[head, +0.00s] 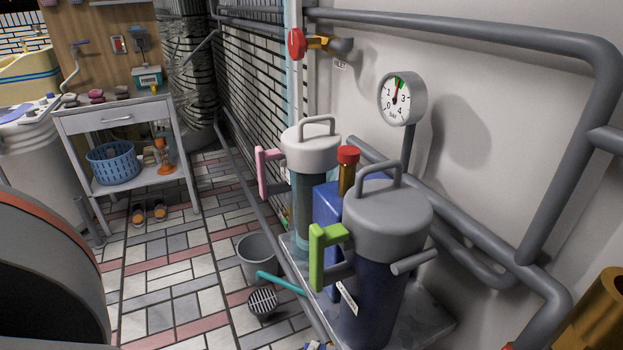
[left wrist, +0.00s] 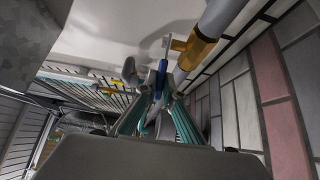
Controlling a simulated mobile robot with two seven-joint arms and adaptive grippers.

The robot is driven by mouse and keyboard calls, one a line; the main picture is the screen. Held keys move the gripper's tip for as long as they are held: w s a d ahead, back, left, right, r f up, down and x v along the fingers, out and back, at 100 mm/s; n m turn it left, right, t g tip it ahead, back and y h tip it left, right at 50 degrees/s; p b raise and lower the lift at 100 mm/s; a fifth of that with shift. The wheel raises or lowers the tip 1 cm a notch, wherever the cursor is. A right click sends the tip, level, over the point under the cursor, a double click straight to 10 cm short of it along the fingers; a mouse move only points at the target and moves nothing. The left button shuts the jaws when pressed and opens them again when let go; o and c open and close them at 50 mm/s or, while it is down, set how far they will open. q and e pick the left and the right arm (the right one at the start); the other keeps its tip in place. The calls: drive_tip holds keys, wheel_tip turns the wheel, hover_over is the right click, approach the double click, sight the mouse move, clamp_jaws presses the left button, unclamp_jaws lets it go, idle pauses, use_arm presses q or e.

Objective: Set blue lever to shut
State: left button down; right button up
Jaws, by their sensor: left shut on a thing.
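The blue lever (left wrist: 161,72) shows in the left wrist view, upright between the fingertips of my left gripper (left wrist: 158,90). The gripper's teal fingers are closed on it. A brass valve body (left wrist: 196,48) sits on a grey pipe just right of the lever. How far the lever is turned is hard to tell, as the fingers hide part of it. In the head view I cannot clearly make out the left gripper or the lever. My right gripper is not in view.
In the head view, two canisters with pink (head: 268,168) and green (head: 322,252) handles stand on a grey plinth (head: 425,325) by the wall. A red-handled valve (head: 297,44) and a gauge (head: 402,98) are above. A bucket (head: 258,258) stands on the tiled floor.

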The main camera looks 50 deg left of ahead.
use_arm(q)
drive_tip(key=c, duration=2.4)
unclamp_jaws()
drive_tip(key=shift+c, duration=0.2)
